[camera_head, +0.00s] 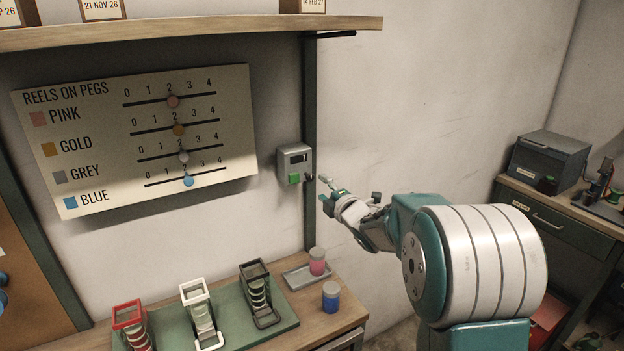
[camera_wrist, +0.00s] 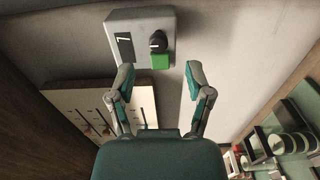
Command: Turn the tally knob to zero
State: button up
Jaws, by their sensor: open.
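The grey tally box (camera_head: 295,160) is mounted on the wall left of the dark upright post. It has a small dark display (camera_wrist: 124,48), a green button (camera_head: 293,178) and a dark round knob (camera_wrist: 157,42) with a pale mark. One digit shows on the display, too small to read surely. In the head view the knob (camera_head: 309,177) sits at the box's lower right. My gripper (camera_head: 326,192) is open and empty, just right of the box. In the wrist view its two fingers (camera_wrist: 158,76) are apart, with knob and button ahead between them, not touched.
A white reel board (camera_head: 150,125) with bead sliders hangs left of the box. A shelf (camera_head: 200,32) runs above. Below, a wooden bench (camera_head: 345,312) holds racks, a pink jar (camera_head: 317,262) and a blue jar (camera_head: 331,295). The wall right of the post is bare.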

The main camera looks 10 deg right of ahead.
aim_at(311, 179)
jog(key=x, duration=0.6)
jog(key=shift+a, duration=0.15)
grip_shut()
